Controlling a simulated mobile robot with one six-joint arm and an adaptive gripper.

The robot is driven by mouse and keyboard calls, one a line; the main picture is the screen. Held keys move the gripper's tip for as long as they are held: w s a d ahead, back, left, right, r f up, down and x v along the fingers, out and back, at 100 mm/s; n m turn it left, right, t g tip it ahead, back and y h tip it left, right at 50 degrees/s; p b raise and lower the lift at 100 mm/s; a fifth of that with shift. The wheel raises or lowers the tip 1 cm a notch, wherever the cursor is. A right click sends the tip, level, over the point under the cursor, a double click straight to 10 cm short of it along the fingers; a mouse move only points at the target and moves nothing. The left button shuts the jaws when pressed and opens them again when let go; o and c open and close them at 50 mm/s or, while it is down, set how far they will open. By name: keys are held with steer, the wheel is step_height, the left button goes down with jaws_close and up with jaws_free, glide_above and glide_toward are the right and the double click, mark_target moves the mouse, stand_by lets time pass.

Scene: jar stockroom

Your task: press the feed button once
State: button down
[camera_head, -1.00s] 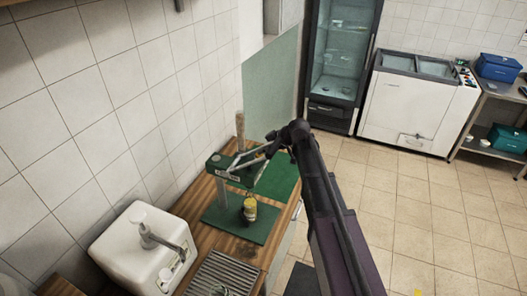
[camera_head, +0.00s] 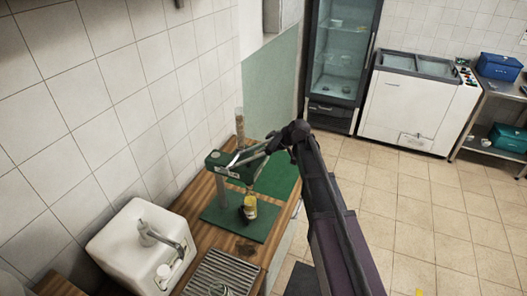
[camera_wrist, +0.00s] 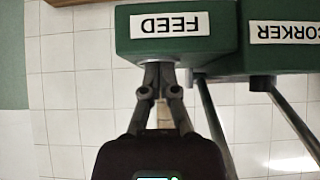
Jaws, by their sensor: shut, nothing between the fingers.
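The green machine (camera_head: 231,170) stands on the wooden counter. Its feed housing (camera_wrist: 215,30) carries a white FEED label (camera_wrist: 168,25), upside down in the wrist view. A round silvery feed button (camera_wrist: 158,61) shows at the housing's edge beside that label. My gripper (camera_wrist: 159,70) is shut and empty. Its fingertips are right at the button; I cannot tell whether they touch it. In the head view my gripper is small over the machine, partly lost among the arm links. A yellow jar (camera_head: 250,209) stands upright under the machine's head.
A second label reads CORKER (camera_wrist: 284,31), beside the feed housing. A clear tube (camera_head: 239,128) rises behind the machine. The tiled wall (camera_head: 90,100) is close on the left.

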steer(key=shift+s, duration=0.1)
step_height(320, 180, up, 2)
steer(key=p, duration=0.2)
steer(key=shift+a+r+p, duration=0.1)
steer(key=shift+r+p, duration=0.05)
steer(key=shift+p, duration=0.15)
step_height(320, 180, up, 2)
steer(key=shift+r+p, duration=0.15)
steer(key=shift+p, duration=0.9)
steer(key=p+v, duration=0.6)
steer(key=v, duration=0.3)
steer(key=shift+d+p, duration=0.3)
steer(key=shift+d, duration=0.1)
steer(key=shift+s, duration=0.1)
steer(key=s+d+f+m+g+h+b, duration=0.1)
steer(key=s+d+f+m+h+b, duration=0.3)
steer(key=s, duration=0.7)
steer(key=s+d+f+m+g+h+b, duration=0.2)
steer(key=s+d+f+m+h+b, duration=0.2)
steer(key=s+d+f+m+b, duration=0.4)
steer(key=s+d+f+m, duration=0.2)
steer(key=s+d+f, duration=0.1)
steer(key=f, duration=0.3)
steer(key=shift+s+d+b, duration=0.3)
steer(key=shift+s+d, duration=0.05)
steer(key=shift+d, duration=0.15)
